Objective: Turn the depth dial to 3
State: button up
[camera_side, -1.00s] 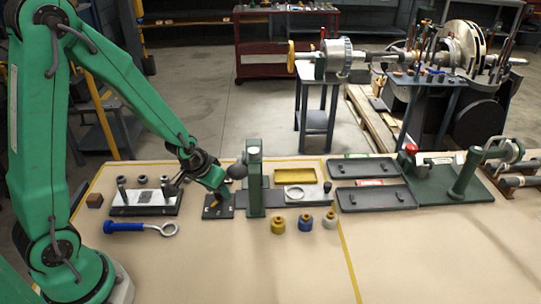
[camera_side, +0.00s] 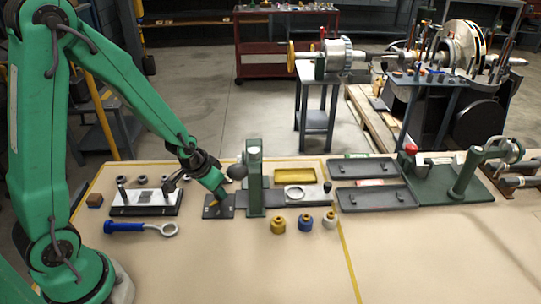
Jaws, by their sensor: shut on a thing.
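My gripper (camera_side: 221,196) points down at a small dark plate (camera_side: 214,212) left of the green upright stand (camera_side: 254,180). The plate carries small pale marks, and it appears to be the base of the depth dial. The dial itself is mostly hidden by my gripper and too small to read. My gripper is shut on the dial; the fingers are hard to make out at this size.
Yellow (camera_side: 278,226), blue (camera_side: 305,222) and pale (camera_side: 329,219) knobs stand in front right. Dark trays (camera_side: 376,199) lie farther right. The front of the table is clear.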

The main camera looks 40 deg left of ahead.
jog(key=o, duration=1)
jog(key=shift+s+r, duration=0.1)
jog(key=shift+r, duration=0.05)
jog(key=shift+v, duration=3.7)
